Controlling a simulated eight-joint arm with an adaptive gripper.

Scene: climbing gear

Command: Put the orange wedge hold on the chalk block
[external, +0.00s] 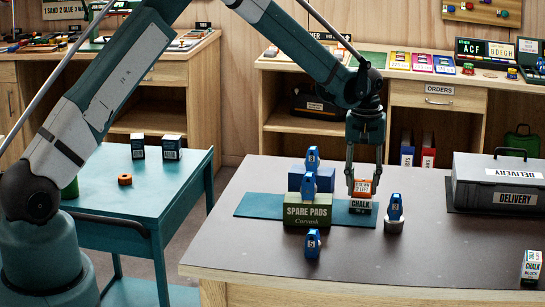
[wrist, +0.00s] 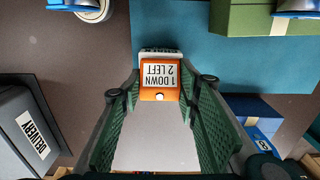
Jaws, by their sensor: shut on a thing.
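The orange wedge hold (external: 361,186) is between the fingertips of my gripper (external: 363,191), which is shut on it. In the wrist view my gripper (wrist: 159,88) has a finger on either side of the wedge hold (wrist: 159,94), whose white label reads "1 DOWN 2 LEFT". In the wrist view only an edge of the chalk block (wrist: 161,52) shows behind the wedge hold.
A blue mat (external: 258,205) lies under the green spare pads box (external: 307,211). A grey delivery case (external: 495,184) is farther right. The table front (external: 400,265) is mostly clear.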

